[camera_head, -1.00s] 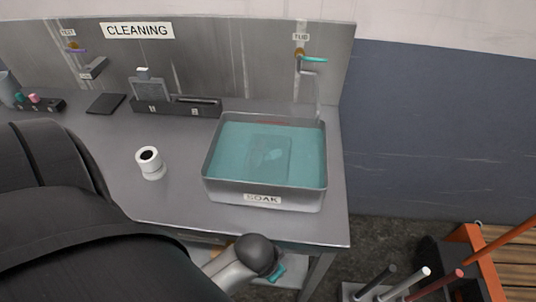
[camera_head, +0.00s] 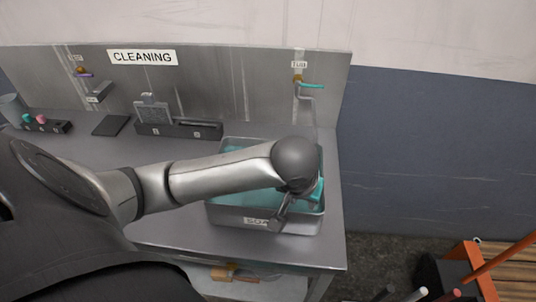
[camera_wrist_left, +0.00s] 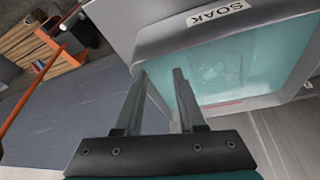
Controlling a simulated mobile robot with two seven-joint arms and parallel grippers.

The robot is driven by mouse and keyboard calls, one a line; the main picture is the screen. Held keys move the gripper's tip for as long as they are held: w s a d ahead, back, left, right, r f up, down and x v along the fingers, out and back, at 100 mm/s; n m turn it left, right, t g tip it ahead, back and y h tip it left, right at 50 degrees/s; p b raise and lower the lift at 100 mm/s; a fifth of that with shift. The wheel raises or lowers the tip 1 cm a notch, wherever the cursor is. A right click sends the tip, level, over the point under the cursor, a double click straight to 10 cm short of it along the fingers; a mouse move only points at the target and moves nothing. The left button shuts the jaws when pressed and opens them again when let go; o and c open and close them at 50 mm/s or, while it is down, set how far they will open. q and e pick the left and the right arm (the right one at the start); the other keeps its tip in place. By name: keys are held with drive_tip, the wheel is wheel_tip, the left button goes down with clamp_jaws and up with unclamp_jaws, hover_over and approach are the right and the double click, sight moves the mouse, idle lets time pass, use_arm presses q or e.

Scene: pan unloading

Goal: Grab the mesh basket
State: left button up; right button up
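The grey tub marked SOAK (camera_head: 229,215) stands on the metal bench and holds teal liquid; it also shows in the left wrist view (camera_wrist_left: 160,47). I cannot clearly make out a mesh basket in it; only faint pale marks show under the liquid. A grey mesh-like piece (camera_head: 152,112) stands upright at the back of the bench. My left gripper (camera_head: 283,212) is over the tub's front right part in the head view. In the left wrist view its fingers (camera_wrist_left: 158,75) are apart and empty, near the tub wall. My right gripper is not in view.
A dark holder (camera_head: 195,130) and a black pad (camera_head: 111,125) lie along the back of the bench. A tap with a teal handle (camera_head: 311,85) is above the tub. An orange-framed rack (camera_head: 470,262) stands on the floor at right.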

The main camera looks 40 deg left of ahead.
use_arm(q)
drive_tip(key=w+a+r+n+y, duration=0.2)
drive_tip(key=w+a+n, duration=0.1)
drive_tip(key=a, duration=0.3)
drive_tip(key=x, duration=0.4)
drive_tip(key=b+x, duration=0.1)
drive_tip(key=x, duration=0.3)
drive_tip(key=shift+f, duration=0.45)
drive_tip(key=shift+w+b+x, duration=0.1)
drive_tip(key=shift+b+x, duration=0.25)
drive_tip(key=shift+x, duration=1)
drive_tip(key=shift+w+b+x, duration=0.15)
drive_tip(key=shift+b+x, duration=0.15)
drive_tip(key=shift+x, duration=1)
drive_tip(key=shift+d, duration=0.1)
clamp_jaws()
drive_tip(key=shift+r, duration=0.1)
